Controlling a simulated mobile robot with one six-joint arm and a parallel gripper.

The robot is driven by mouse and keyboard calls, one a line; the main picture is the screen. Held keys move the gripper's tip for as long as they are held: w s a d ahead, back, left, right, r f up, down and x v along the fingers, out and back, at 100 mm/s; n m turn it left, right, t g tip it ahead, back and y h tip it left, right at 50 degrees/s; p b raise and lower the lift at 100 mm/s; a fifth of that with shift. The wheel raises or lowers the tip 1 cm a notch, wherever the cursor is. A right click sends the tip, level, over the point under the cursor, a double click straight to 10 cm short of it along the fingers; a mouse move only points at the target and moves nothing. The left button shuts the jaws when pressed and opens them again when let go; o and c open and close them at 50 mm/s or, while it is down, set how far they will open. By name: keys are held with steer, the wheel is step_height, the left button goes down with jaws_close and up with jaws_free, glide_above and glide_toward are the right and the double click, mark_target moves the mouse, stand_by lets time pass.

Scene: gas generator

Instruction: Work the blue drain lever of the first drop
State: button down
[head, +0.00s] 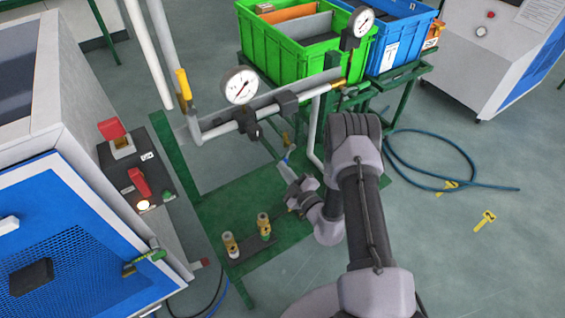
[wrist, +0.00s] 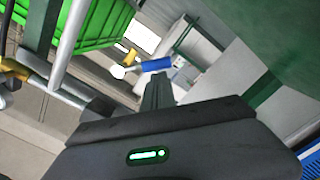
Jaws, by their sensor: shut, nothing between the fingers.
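The blue drain lever (wrist: 156,65) shows in the wrist view just beyond my fingertips, with a brass valve part and a white round end at its left. My gripper (wrist: 158,82) is shut and empty, its fingers close below the lever; whether they touch it I cannot tell. In the head view my gripper (head: 285,167) reaches low over the green base, below the pipes. A small blue piece beside its tip looks like the lever, mostly too small to make out. A brass fitting (head: 286,138) sits just above it.
A horizontal pipe with a gauge (head: 240,86) runs above and left of my gripper. Two brass fittings (head: 264,225) stand on the green base (head: 205,205). A green crate (head: 290,60) and a blue crate (head: 405,35) stand behind. A blue hose (head: 430,178) lies on open floor at right.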

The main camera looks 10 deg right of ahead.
steer(key=shift+w+d+f+n+b, duration=0.3)
steer(key=shift+d+f+n+b, duration=0.1)
steer(key=shift+d+f+n, duration=0.55)
steer(key=shift+w+d+f+n+b, duration=0.35)
steer(key=shift+d+f+n, duration=0.4)
steer(key=shift+n, duration=0.4)
steer(key=shift+d, duration=0.15)
steer(key=shift+s, duration=0.1)
